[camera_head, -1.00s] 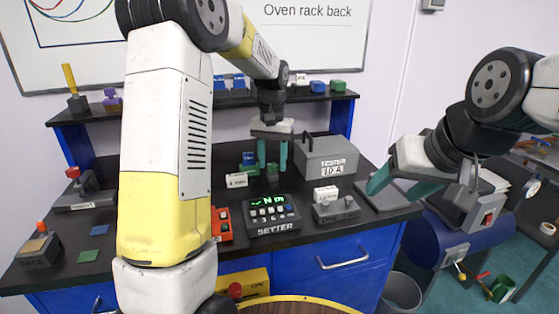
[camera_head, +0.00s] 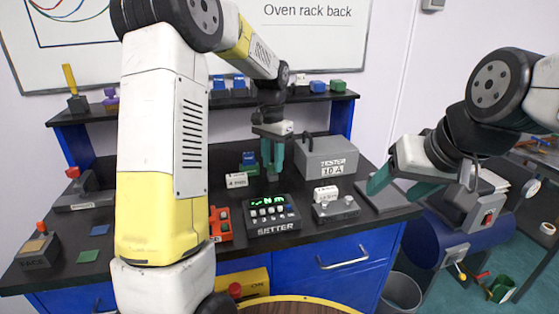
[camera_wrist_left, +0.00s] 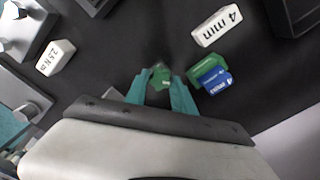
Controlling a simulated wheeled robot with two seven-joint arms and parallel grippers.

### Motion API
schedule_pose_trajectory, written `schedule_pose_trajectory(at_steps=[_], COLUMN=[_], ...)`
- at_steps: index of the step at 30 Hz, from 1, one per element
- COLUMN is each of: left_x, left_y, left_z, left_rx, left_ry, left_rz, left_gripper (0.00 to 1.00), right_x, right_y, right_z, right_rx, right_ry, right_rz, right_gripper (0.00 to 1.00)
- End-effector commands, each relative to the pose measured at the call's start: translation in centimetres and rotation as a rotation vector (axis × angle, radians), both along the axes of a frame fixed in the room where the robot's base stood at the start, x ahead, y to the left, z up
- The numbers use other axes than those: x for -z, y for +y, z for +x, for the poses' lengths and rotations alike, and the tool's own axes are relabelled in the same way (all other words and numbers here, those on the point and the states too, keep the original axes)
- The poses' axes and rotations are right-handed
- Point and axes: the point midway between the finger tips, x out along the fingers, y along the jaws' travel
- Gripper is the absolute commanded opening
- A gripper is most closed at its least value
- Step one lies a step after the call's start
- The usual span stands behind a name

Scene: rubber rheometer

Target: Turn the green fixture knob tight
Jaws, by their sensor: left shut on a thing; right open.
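The green knob (camera_wrist_left: 161,76) shows in the left wrist view between the teal fingertips of my left gripper (camera_wrist_left: 161,84). In the head view my left gripper (camera_head: 272,166) points down at the middle of the black bench, and its fingers hide most of the knob. The fingers are close together, shut on the knob. A small grey base (camera_head: 273,178) shows just under the fingertips. My right gripper (camera_head: 391,181) is open and empty at the right, near the tester.
A green and blue block (camera_wrist_left: 209,73) stands close beside the left fingers, by the "4 mm" label block (camera_wrist_left: 217,26). The setter (camera_head: 272,214) with a lit display is in front. The grey tester box (camera_head: 327,158) stands right of the gripper. A shelf (camera_head: 225,103) runs behind.

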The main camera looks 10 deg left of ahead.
Motion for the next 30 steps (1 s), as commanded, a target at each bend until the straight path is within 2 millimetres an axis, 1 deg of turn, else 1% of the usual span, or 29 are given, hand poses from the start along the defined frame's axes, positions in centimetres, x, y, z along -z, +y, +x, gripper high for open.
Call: schedule_pose_trajectory(at_steps=[4, 9, 13, 15, 22, 24, 26, 30], left_x=[0.02, 0.03, 0.02, 0.01, 0.01, 0.01, 0.02, 0.01], left_y=[-0.02, 0.0, -0.06, -0.06, -0.08, -0.04, 0.0, -0.04], left_z=[-0.04, -0.04, -0.05, -0.05, -0.05, -0.05, -0.04, -0.06], left_rx=[0.031, 0.25, 0.375, 0.399, 0.402, 0.432, 0.496, 0.687], left_ry=[0.001, 0.001, 0.001, 0.001, 0.001, 0.001, 0.001, 0.001], left_rz=[0.0, 0.0, -0.001, 0.0, 0.0, 0.0, 0.0, -0.002], left_gripper=[0.0, 0.0, 0.0, 0.0, 0.0, 0.0, 0.0, 0.0], right_x=[0.0, 0.0, 0.0, 0.0, 0.0, 0.0, 0.0, 0.0], right_y=[0.0, 0.0, 0.0, 0.0, 0.0, 0.0, 0.0, 0.0], right_z=[0.0, 0.0, 0.0, 0.0, 0.0, 0.0, 0.0, 0.0], right_rx=[0.0, 0.0, 0.0, 0.0, 0.0, 0.0, 0.0, 0.0], right_ry=[0.0, 0.0, 0.0, 0.0, 0.0, 0.0, 0.0, 0.0], right_rz=[0.0, 0.0, 0.0, 0.0, 0.0, 0.0, 0.0, 0.0], right_gripper=[0.61, 0.61, 0.61, 0.61, 0.61, 0.61, 0.61, 0.61])
